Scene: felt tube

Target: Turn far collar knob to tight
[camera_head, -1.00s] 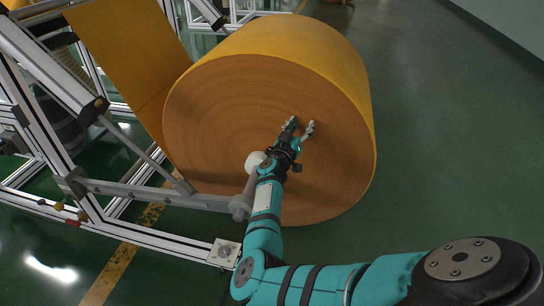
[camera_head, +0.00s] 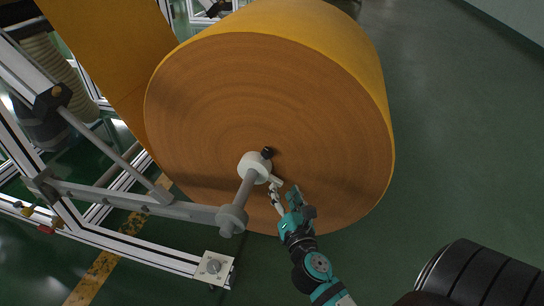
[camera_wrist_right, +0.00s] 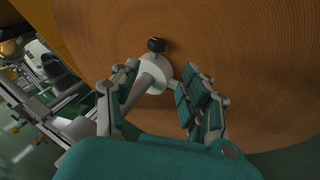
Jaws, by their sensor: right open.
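A pale collar (camera_head: 254,167) sits on the grey shaft (camera_head: 243,192) against the end face of the big orange felt roll (camera_head: 215,110). A small black knob (camera_head: 267,152) stands at the collar's upper right edge. In the right wrist view the knob (camera_wrist_right: 156,44) is above the collar (camera_wrist_right: 153,70). A short pale piece juts from the collar's lower right. My right gripper (camera_head: 286,191) is open and empty, just below right of the collar. In the wrist view its fingers spread either side of the collar, short of the knob. No second collar shows. My left gripper is not in view.
An aluminium frame (camera_head: 130,245) fills the left side, with a grey support arm (camera_head: 150,203) running to the shaft's near end.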

